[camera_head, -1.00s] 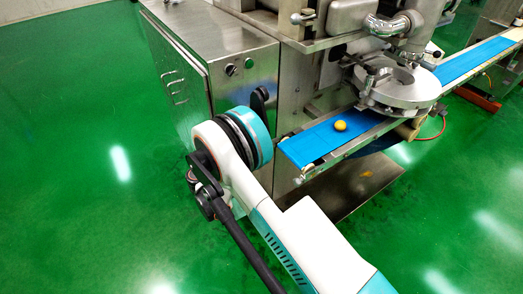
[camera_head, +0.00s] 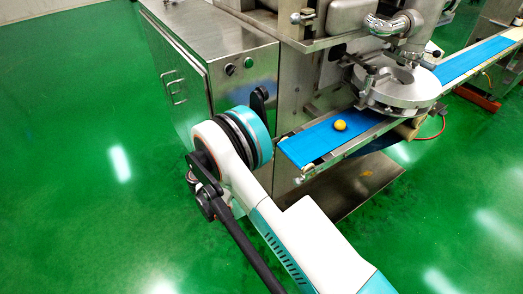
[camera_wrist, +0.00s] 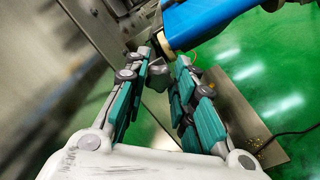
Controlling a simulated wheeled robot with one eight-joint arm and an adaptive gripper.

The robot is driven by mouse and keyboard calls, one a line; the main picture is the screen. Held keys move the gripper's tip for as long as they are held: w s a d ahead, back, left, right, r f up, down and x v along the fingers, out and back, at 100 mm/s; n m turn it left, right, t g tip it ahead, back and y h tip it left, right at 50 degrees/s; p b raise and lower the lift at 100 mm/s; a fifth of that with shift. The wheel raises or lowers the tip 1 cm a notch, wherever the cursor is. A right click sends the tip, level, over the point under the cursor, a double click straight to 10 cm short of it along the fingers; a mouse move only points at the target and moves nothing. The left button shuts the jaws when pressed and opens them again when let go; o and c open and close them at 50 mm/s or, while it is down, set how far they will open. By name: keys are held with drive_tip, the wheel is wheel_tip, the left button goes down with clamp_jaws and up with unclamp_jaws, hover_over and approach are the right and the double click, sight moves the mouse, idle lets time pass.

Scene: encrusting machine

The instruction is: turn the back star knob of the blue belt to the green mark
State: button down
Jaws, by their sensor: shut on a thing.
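The blue belt (camera_head: 325,137) of the encrusting machine runs across the right half of the head view, with a yellow ball (camera_head: 340,126) lying on it. Its near end also shows at the top of the wrist view (camera_wrist: 205,22). My gripper (camera_wrist: 165,62) has its two teal-padded fingers closed in on a small dark star knob (camera_wrist: 159,78) just below the belt's end. The fingers partly cover the knob. I cannot make out the green mark or the knob's exact angle. In the head view my arm hides the gripper and the knob.
A steel cabinet (camera_head: 183,70) with door handles stands left of the belt. A round metal turntable (camera_head: 400,90) sits over the belt. A steel plate (camera_head: 345,190) lies below the belt. The green floor to the left is clear.

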drive_tip(key=m, duration=2.8)
drive_tip(key=shift+w+f, duration=0.1)
drive_tip(key=shift+f, duration=0.3)
drive_tip(key=c, duration=1.3)
unclamp_jaws()
drive_tip(key=shift+a, duration=0.1)
drive_tip(key=shift+c, duration=0.2)
drive_tip(key=v, duration=1.2)
